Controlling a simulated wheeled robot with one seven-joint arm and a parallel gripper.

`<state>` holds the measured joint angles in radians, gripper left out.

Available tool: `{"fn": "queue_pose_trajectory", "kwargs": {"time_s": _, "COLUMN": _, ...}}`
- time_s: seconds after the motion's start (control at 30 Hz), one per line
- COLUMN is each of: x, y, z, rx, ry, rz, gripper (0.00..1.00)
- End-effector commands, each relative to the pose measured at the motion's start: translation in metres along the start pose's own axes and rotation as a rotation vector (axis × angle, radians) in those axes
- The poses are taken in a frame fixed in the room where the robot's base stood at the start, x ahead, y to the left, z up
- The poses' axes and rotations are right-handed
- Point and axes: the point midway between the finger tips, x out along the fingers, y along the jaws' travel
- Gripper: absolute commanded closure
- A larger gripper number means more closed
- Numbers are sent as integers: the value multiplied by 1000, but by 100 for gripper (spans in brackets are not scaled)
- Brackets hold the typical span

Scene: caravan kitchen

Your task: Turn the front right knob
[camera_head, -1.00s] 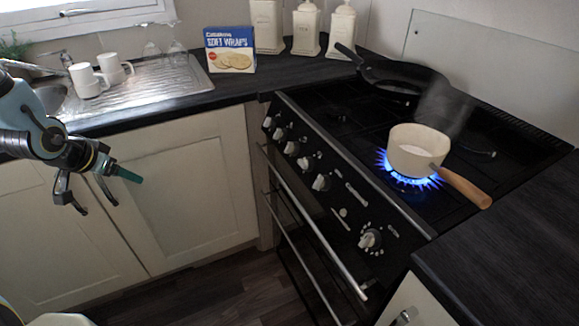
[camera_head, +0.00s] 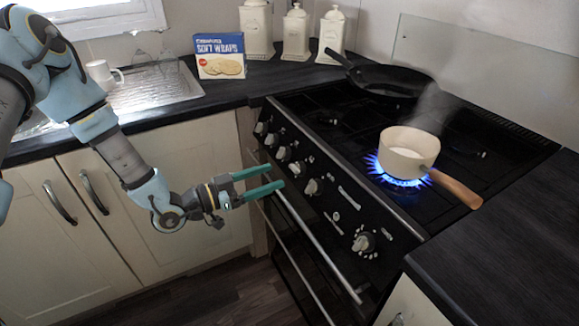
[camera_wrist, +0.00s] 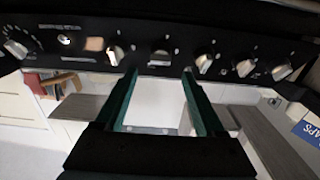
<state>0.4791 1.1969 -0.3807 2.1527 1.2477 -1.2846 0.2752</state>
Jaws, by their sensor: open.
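The black cooker's front panel (camera_head: 325,185) carries a row of pale knobs and a larger dial (camera_head: 363,242) at its right end. Which one is the front right knob cannot be told. My gripper (camera_head: 277,176) is open and empty, its two teal fingers pointing at the panel. In the wrist view the panel is inverted; one knob (camera_wrist: 160,57) shows between the fingertips, another (camera_wrist: 115,55) just outside the left finger. No contact is visible.
A cream saucepan (camera_head: 409,153) sits on a lit burner with a blue flame (camera_head: 395,177), its wooden handle over the front right edge. A frying pan (camera_head: 392,78) is behind. The oven handle rail (camera_head: 315,240) runs below the panel.

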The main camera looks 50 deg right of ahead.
Motion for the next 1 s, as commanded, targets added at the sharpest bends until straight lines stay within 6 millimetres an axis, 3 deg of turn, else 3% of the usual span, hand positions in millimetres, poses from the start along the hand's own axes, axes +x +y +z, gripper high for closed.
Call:
{"fn": "queue_pose_trajectory", "kwargs": {"time_s": 0.1, "x": 24, "y": 1, "z": -3, "rx": 0, "ry": 1, "rz": 3, "gripper": 29}}
{"fn": "queue_pose_trajectory", "kwargs": {"time_s": 0.33, "x": 55, "y": 0, "z": -1, "rx": 0, "ry": -1, "rz": 0, "gripper": 29}}
{"fn": "queue_pose_trajectory", "kwargs": {"time_s": 0.77, "x": 64, "y": 0, "z": 0, "rx": 0, "ry": -2, "rz": -1, "gripper": 29}}
{"fn": "queue_pose_trajectory", "kwargs": {"time_s": 1.0, "x": 64, "y": 0, "z": 0, "rx": 0, "ry": -2, "rz": -1, "gripper": 56}}
